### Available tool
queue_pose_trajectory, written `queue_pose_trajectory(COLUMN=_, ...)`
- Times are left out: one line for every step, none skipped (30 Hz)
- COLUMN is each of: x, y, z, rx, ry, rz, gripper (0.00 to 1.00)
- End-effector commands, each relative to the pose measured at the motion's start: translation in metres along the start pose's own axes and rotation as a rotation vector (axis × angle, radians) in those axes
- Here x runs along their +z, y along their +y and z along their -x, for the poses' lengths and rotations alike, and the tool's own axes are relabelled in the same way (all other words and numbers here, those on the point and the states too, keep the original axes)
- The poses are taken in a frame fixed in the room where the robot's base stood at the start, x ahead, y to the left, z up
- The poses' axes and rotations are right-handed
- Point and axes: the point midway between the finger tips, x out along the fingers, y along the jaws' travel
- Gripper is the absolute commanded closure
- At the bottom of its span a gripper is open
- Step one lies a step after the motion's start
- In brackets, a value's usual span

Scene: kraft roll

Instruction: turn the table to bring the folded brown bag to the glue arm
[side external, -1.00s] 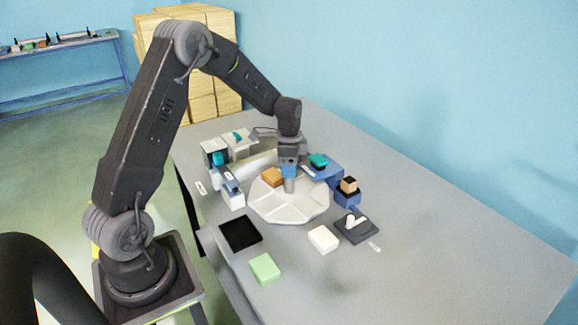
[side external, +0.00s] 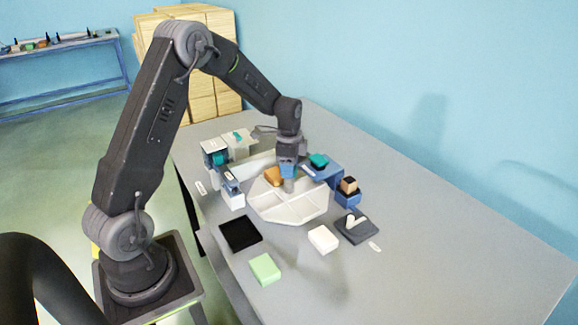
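The white turntable (side external: 284,208) sits mid-bench, its top split into sections by raised ridges. The folded brown bag (side external: 273,176) lies on its far side, just left of my gripper. My gripper (side external: 289,186) points straight down at the far part of the turntable, close beside the bag. Its tips are too small to show whether they are open or shut, or touch the table or bag. Blue stations with teal parts stand around the turntable, one at the right (side external: 319,160) and one at the left (side external: 218,156). I cannot tell which is the glue arm.
In front lie a black square (side external: 240,233), a green block (side external: 265,268), a white block (side external: 323,239) and a dark pad (side external: 356,228) with a white piece. A blue stand (side external: 348,193) holds a tan and black block at the right. The bench's right side is clear.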

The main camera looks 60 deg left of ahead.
Motion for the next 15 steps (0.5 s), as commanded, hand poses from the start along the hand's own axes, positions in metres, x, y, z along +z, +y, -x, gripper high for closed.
queue_pose_trajectory(x=-0.0010, y=-0.0007, z=0.0012, rx=-0.004, ry=0.002, rz=0.000, gripper=0.48)
queue_pose_trajectory(x=-0.0009, y=-0.0007, z=0.0011, rx=-0.003, ry=0.002, rz=0.000, gripper=0.45)
queue_pose_trajectory(x=-0.0008, y=-0.0005, z=0.0009, rx=-0.003, ry=0.002, rz=0.000, gripper=0.41)
queue_pose_trajectory(x=-0.0006, y=-0.0004, z=0.0008, rx=-0.002, ry=0.001, rz=0.000, gripper=0.39)
queue_pose_trajectory(x=-0.0005, y=-0.0004, z=0.0007, rx=-0.002, ry=0.001, rz=0.000, gripper=0.36)
queue_pose_trajectory(x=-0.0004, y=-0.0003, z=0.0005, rx=-0.002, ry=0.001, rz=0.000, gripper=0.32)
queue_pose_trajectory(x=-0.0003, y=-0.0002, z=0.0004, rx=-0.001, ry=0.000, rz=0.000, gripper=0.29)
queue_pose_trajectory(x=-0.0002, y=-0.0002, z=0.0003, rx=-0.001, ry=0.000, rz=0.000, gripper=0.28)
queue_pose_trajectory(x=-0.0001, y=-0.0001, z=0.0002, rx=-0.001, ry=0.000, rz=0.000, gripper=0.28)
queue_pose_trajectory(x=-0.0001, y=-0.0001, z=0.0001, rx=-0.001, ry=0.000, rz=0.000, gripper=0.28)
queue_pose_trajectory(x=0.0000, y=-0.0001, z=0.0001, rx=0.000, ry=0.000, rz=0.000, gripper=0.28)
queue_pose_trajectory(x=0.0000, y=0.0000, z=0.0000, rx=0.000, ry=0.000, rz=0.000, gripper=0.28)
queue_pose_trajectory(x=0.0001, y=0.0000, z=0.0000, rx=0.000, ry=-0.001, rz=0.000, gripper=0.28)
queue_pose_trajectory(x=0.0001, y=0.0000, z=0.0002, rx=0.000, ry=-0.001, rz=0.000, gripper=0.28)
queue_pose_trajectory(x=0.0001, y=-0.0001, z=0.0012, rx=0.000, ry=0.000, rz=0.000, gripper=0.28)
